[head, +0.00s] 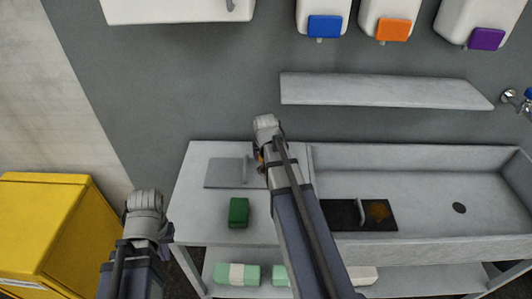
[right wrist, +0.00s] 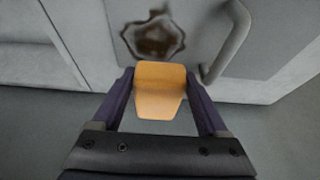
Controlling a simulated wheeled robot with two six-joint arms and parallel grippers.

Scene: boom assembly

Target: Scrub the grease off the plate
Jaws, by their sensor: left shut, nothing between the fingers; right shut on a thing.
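A grey plate (head: 222,172) with an upright handle lies on the left part of the counter. In the right wrist view, the plate (right wrist: 190,25) shows a dark brown stain (right wrist: 157,38) beside its handle (right wrist: 226,42). My right gripper (right wrist: 160,92) is shut on an orange sponge (right wrist: 160,92), held close beside the stain; whether they touch is unclear. In the head view my right arm covers the stain. A dark plate (head: 342,214) with a handle and an orange-brown stain (head: 379,211) lies further right. My left gripper (head: 164,241) is shut and empty, left of the counter, mostly hidden by its wrist.
A green sponge (head: 239,212) lies on the counter in front of the grey plate. The sink basin (head: 430,185) is on the right. A wall shelf (head: 380,90) and dispensers with blue (head: 324,27), orange (head: 393,30) and purple (head: 486,38) fronts are above. A yellow bin (head: 45,225) stands left.

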